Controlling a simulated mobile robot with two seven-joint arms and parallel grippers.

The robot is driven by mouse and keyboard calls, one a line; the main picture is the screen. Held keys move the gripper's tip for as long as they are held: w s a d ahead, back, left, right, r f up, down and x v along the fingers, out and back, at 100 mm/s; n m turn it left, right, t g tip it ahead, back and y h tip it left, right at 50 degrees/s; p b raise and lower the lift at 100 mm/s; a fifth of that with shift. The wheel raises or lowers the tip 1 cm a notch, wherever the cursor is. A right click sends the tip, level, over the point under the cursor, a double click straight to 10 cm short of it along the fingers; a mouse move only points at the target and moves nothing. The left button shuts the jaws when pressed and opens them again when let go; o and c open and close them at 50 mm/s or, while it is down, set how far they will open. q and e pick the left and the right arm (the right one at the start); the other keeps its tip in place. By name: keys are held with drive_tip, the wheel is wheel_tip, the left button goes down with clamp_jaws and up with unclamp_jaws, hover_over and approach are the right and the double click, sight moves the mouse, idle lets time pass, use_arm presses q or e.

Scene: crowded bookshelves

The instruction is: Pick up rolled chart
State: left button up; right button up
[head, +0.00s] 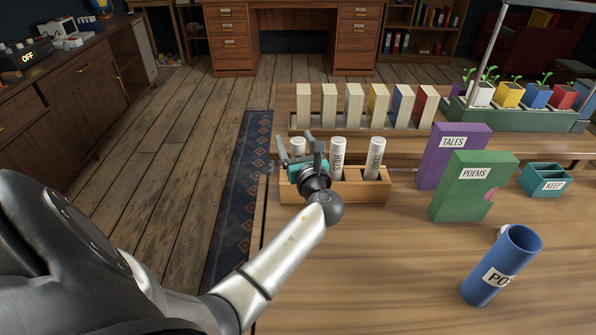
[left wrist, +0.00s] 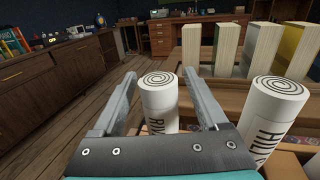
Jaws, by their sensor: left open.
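Several white rolled charts stand upright in a wooden rack (head: 350,192) on the table. The leftmost chart (head: 298,143) is mostly hidden by my left gripper (head: 300,150) in the head view. In the left wrist view this chart (left wrist: 159,105) stands between the two spread fingers, its spiral end up and its label starting "RIV". The fingers are open on either side of it, with a gap visible on the left. The middle chart (head: 338,157), labelled "HILLS", stands just right of the gripper and also shows in the wrist view (left wrist: 272,122). The right chart (head: 376,157) stands at the rack's right end. My right gripper is out of view.
A row of books (head: 353,105) stands behind the rack. A purple "TALES" book (head: 452,160) and a green "POEMS" book (head: 470,195) stand to the right. A blue cup (head: 490,285), a teal "KEEP" box (head: 545,180) and a planter (head: 520,117) are farther right. Front-left tabletop is clear.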

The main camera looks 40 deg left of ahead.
use_arm(q)
drive_tip(key=shift+w+a, duration=0.2)
drive_tip(key=shift+a, duration=0.1)
drive_tip(key=shift+c, duration=0.3)
clamp_jaws()
idle(0.5)
